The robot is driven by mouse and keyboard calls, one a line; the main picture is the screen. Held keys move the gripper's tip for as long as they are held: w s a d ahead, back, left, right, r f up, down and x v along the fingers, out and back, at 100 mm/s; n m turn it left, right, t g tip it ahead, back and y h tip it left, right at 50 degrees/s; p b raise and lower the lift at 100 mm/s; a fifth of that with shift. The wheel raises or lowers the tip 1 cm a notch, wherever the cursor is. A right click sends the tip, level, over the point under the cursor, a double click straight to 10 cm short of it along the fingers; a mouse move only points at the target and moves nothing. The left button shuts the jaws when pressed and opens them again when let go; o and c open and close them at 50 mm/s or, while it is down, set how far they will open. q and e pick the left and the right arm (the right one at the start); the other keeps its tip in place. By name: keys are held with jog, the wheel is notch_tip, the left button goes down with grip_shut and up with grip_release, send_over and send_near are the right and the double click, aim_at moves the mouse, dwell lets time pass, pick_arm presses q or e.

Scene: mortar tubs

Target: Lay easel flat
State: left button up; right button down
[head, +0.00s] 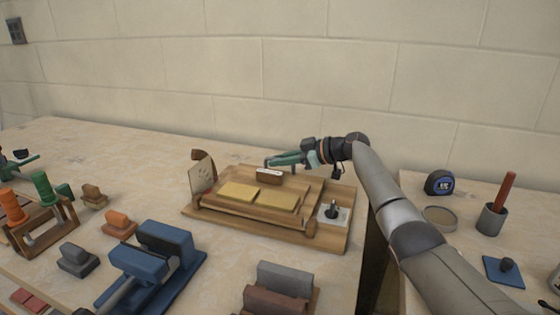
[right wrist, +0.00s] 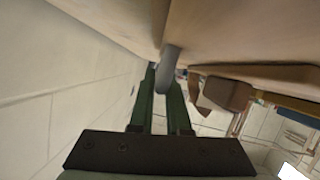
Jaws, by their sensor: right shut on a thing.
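The easel appears to be the low wooden stand (head: 333,235) on the table, with a sloped board carrying yellow pads (head: 258,197); which part moves, I cannot tell. My right gripper (head: 268,163) is at its back edge. In the right wrist view its green fingers (right wrist: 163,95) are shut on a grey rounded peg or handle (right wrist: 168,68), which meets a large wooden panel (right wrist: 240,35). A brown block with a pale face (head: 269,175) sits just below the fingers in the head view.
A small tilted panel (head: 201,173) stands at the stand's left end, and a pale socket plate (head: 341,216) at its right. A blue tool block (head: 165,245) and grey and brown blocks (head: 283,280) are in front. A gap separates the right table, holding a tape measure (head: 439,183).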

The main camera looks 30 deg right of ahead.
jog(key=shift+f, duration=0.35)
jog(key=c, duration=1.2)
grip_release()
jog(key=o, duration=0.3)
pick_arm(q)
jog(key=shift+w+r, duration=0.1)
jog(key=shift+w, duration=0.1)
pick_arm(e)
jog(key=shift+r, duration=0.1)
jog(key=shift+r, duration=0.1)
